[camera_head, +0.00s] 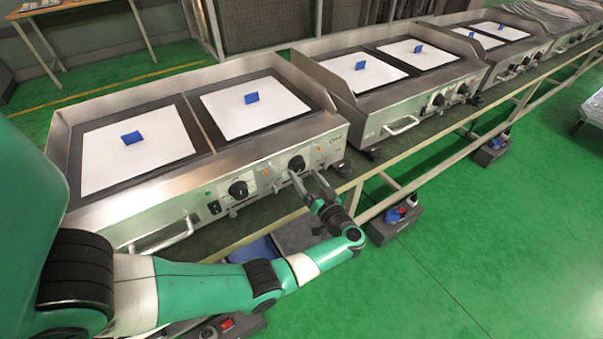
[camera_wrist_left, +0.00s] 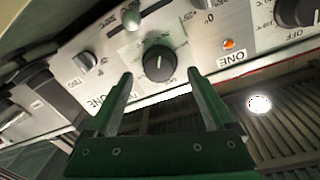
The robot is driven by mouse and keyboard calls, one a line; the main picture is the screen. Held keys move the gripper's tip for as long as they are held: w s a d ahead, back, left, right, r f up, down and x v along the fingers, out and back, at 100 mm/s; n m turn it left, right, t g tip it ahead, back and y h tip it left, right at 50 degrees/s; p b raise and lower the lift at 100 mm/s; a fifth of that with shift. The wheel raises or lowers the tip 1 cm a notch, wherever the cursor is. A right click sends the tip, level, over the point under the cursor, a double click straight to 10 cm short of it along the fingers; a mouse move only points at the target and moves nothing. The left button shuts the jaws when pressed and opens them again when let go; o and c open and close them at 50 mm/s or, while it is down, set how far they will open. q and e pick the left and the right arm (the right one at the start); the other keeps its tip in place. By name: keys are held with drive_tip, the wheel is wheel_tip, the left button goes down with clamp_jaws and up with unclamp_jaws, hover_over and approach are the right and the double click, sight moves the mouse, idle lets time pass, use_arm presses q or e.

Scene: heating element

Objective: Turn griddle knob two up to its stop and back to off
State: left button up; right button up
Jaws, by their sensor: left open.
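The nearest griddle (camera_head: 200,185) has two large black knobs on its steel front. My left gripper (camera_head: 307,183) is at the right-hand knob (camera_head: 297,163), fingers pointing at the panel. In the left wrist view my open left gripper (camera_wrist_left: 160,74) has one finger on each side of a round black knob (camera_wrist_left: 158,63), with visible gaps and no clear contact. A light pointer line on this knob stands roughly upright in that view. The left-hand knob (camera_head: 238,189) is free; a black knob also shows at the upper right of the wrist view (camera_wrist_left: 297,10). My right gripper is not in view.
A front handle (camera_head: 160,238) sticks out at the griddle's left. More griddles (camera_head: 395,85) stand along the line. The green floor (camera_head: 480,220) in front is open.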

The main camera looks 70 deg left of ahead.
sight(300, 168)
use_arm(q)
drive_tip(key=shift+s+a+b, duration=0.15)
drive_tip(key=shift+a+b, duration=0.05)
drive_tip(key=shift+a, duration=0.6)
drive_tip(key=shift+s+a+b, duration=0.15)
drive_tip(key=shift+a, duration=0.6)
drive_tip(key=shift+c, duration=0.2)
drive_tip(key=c, duration=1.3)
drive_tip(key=shift+n, duration=0.3)
